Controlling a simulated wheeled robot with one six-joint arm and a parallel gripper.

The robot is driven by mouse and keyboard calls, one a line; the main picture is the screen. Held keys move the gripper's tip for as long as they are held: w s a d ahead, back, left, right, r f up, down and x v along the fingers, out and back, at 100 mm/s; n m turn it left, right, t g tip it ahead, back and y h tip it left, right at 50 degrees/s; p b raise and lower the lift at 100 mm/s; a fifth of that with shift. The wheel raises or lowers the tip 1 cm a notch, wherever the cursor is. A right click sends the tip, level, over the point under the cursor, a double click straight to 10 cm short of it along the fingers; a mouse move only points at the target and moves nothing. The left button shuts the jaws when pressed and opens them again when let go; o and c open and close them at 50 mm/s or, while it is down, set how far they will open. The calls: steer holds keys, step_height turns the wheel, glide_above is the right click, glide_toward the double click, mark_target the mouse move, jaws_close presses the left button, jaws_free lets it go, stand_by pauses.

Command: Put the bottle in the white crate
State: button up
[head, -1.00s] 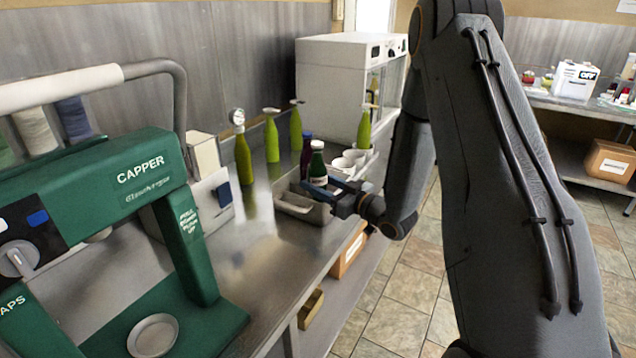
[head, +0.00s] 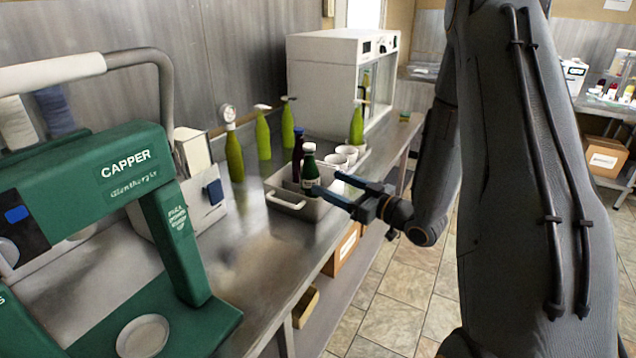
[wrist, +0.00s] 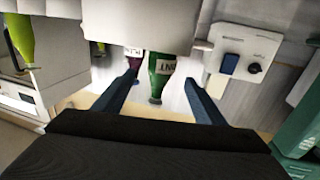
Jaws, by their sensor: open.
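In the wrist view, which is upside down, the green bottle (wrist: 160,76) shows between and beyond the spread fingers (wrist: 163,92). The crate (wrist: 145,22) shows there too. The bottle bases are hidden by the crate wall.
Several light green bottles (head: 234,155) stand behind the crate. White cups (head: 347,153) sit on a tray at the right rear, before a white cabinet (head: 330,85). A green capper (head: 140,180) fills the left.

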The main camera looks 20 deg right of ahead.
steer(key=v, duration=0.3)
steer(key=shift+s+d+b, duration=0.2)
steer(key=shift+s+b, duration=0.15)
steer(key=shift+s, duration=0.1)
